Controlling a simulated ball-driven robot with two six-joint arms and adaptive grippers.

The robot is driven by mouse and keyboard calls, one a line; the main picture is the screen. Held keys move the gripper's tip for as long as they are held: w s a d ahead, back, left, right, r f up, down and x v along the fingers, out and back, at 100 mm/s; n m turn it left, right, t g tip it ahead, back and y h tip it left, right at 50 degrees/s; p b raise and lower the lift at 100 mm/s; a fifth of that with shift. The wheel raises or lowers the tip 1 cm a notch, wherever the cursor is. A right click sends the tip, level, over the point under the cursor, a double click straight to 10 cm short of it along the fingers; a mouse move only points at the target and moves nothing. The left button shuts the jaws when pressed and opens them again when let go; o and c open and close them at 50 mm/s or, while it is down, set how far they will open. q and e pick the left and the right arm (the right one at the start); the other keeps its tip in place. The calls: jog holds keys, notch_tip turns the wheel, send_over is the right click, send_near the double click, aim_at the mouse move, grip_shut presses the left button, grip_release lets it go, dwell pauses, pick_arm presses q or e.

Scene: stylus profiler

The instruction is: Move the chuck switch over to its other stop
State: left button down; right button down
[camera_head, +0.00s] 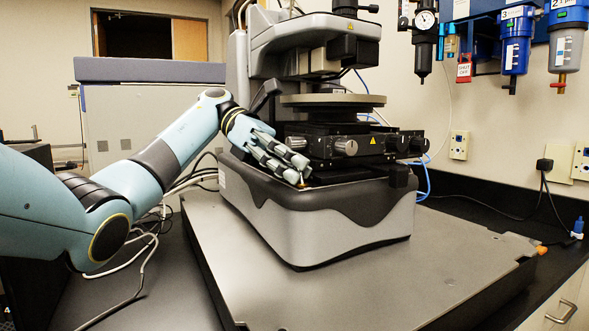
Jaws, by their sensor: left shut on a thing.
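The stylus profiler (316,226) stands on a grey slab, with a dark top edge on its base. The chuck switch (302,182) is on the front deck of that base; only a small bit of it shows below my fingertips, and which stop it is at cannot be told. My left gripper (299,171) reaches in from the left and is shut on the switch, its fingers pointing down and to the right. My right gripper is not in view.
The round chuck plate (333,101) and the stage with knobs (346,147) are just above and right of my gripper. The grey slab (400,280) is bare in front. Cables (150,235) lie behind my left arm. Regulators and filters (515,40) hang at the right wall.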

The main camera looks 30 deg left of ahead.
pick_arm(q)
jog(key=c, duration=1.7)
grip_release()
